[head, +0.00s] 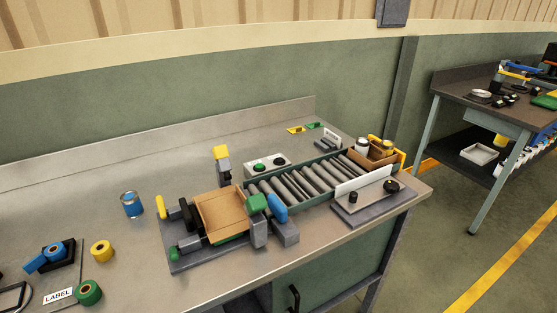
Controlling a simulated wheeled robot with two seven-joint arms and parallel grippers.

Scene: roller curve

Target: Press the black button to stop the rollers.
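A white control box (267,164) stands on the bench just behind the roller conveyor. On its top I see a green button (260,167) at the left and a black button (281,162) at the right. The grey rollers (307,180) lie in a dark green frame that runs from the middle of the bench toward the back right. A single still view does not show whether the rollers turn. Neither of my grippers is in view, and nothing covers the black button.
An open cardboard box (221,214) sits on a fixture at the conveyor's left end. Another brown box (373,157) with items stands at its right end. Bare bench lies behind the control box.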

